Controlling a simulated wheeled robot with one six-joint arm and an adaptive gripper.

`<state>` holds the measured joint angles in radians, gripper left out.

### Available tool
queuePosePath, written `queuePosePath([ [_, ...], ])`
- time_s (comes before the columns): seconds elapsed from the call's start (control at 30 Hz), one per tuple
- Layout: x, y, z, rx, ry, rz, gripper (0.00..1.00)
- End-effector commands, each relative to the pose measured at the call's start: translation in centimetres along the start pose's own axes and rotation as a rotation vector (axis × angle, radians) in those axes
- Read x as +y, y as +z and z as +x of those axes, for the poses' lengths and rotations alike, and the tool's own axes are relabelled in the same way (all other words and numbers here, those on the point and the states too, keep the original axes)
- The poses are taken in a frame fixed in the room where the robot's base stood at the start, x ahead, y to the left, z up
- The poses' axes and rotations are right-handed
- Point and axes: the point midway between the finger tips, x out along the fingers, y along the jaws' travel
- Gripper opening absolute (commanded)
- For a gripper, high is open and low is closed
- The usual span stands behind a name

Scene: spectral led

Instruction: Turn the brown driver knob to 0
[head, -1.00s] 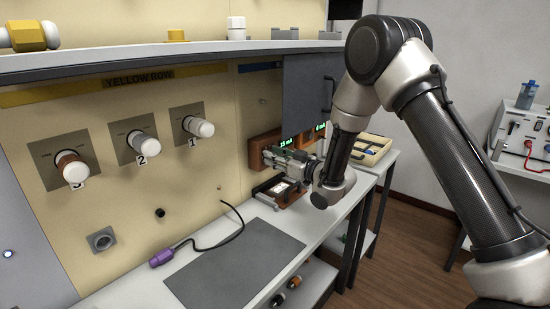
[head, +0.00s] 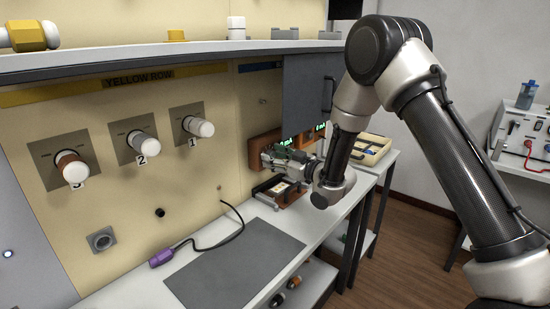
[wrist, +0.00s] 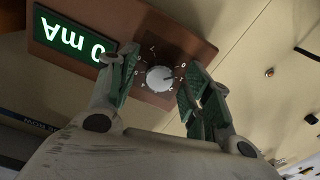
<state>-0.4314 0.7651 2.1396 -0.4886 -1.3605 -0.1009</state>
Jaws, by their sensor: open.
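The brown driver (wrist: 60,25) fills the upper left of the wrist view, upside down. Its green display (wrist: 75,38) reads 0 mA, with its end close to a finger. Its round silver-white knob (wrist: 160,78), with marks around it, lies between my fingers. My gripper (wrist: 162,64) is open, one green-padded finger on each side of the knob; gaps show and I see no clear contact. In the head view the brown driver (head: 254,153) is on the panel and my gripper (head: 272,157) is in front of it, hiding the knob.
A second lit display (head: 320,127) is just right of the driver. A small brown unit (head: 290,199) with a pale top sits on the bench below my gripper. A grey cabinet door (head: 305,95) hangs above. A purple-ended cable (head: 162,257) and a grey mat (head: 235,268) lie left.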

Motion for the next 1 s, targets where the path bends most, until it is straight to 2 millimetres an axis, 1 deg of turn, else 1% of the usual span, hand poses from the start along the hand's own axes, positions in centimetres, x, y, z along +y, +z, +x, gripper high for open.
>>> queuePosePath([
  [0.07, 0.0, 0.0, -0.3, -0.001, 0.0, 0.0, 0.49],
  [0.17, 0.0, 0.1, -1.3, -0.002, 0.0, 0.001, 0.49],
  [0.27, 0.1, 0.0, -3.3, -0.003, 0.002, 0.002, 0.49],
  [0.5, 0.1, 0.1, -8.7, -0.003, 0.003, 0.001, 0.49],
  [0.6, 0.1, 0.1, -10.3, -0.002, 0.002, 0.001, 0.49],
  [0.7, 0.1, 0.1, -11.4, -0.001, 0.001, 0.001, 0.49],
  [0.8, 0.0, 0.0, -11.9, 0.0, 0.0, 0.0, 0.49],
  [1.0, 0.0, 0.0, -12.0, 0.0, 0.0, 0.0, 0.49],
])
